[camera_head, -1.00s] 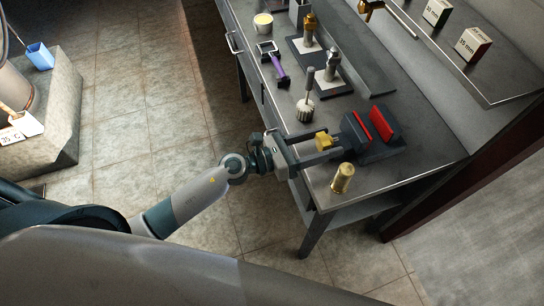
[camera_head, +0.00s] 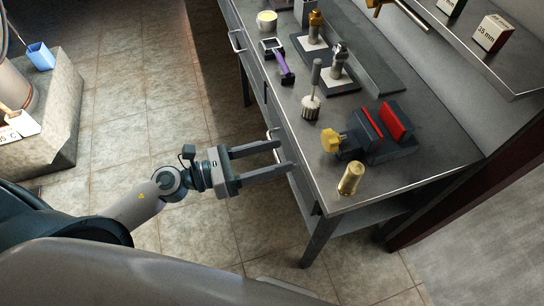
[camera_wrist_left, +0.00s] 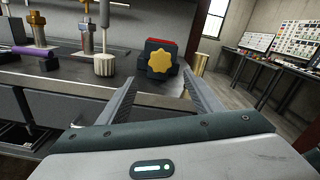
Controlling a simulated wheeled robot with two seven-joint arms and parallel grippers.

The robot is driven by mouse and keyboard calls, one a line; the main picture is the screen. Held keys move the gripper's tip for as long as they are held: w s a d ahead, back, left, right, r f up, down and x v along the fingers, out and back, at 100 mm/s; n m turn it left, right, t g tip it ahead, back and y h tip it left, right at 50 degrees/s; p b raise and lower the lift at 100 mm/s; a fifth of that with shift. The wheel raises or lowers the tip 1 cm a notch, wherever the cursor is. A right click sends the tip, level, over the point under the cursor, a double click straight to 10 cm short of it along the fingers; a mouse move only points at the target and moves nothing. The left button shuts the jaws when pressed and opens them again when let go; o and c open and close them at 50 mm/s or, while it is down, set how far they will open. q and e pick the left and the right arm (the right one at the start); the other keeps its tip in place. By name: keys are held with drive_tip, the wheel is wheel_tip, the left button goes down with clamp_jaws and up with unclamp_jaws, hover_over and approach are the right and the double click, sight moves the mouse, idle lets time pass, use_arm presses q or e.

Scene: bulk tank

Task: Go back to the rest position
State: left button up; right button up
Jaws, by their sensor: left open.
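My left gripper (camera_head: 284,157) is open and empty, in front of the workbench's front edge. Its two fingers point right towards the bench, spread apart, and they also show in the left wrist view (camera_wrist_left: 160,92). The vise with red jaws (camera_head: 377,138) sits on the bench beyond the fingertips, with a yellow knob (camera_head: 331,141) on its near side. In the left wrist view the yellow star-shaped knob (camera_wrist_left: 160,61) faces the gripper, between and beyond the fingers, apart from them. My right gripper is not in view.
The workbench (camera_head: 310,148) also holds a brass cylinder (camera_head: 350,179), a ribbed grey piece with a rod (camera_head: 311,105), a purple-handled tool (camera_head: 285,70), brass and steel fittings and a cup (camera_head: 267,21). A stone block (camera_head: 58,118) stands at the left. The tiled floor between is clear.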

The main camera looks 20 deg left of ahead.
use_arm(q)
drive_tip(key=shift+a, duration=0.1)
idle(0.6)
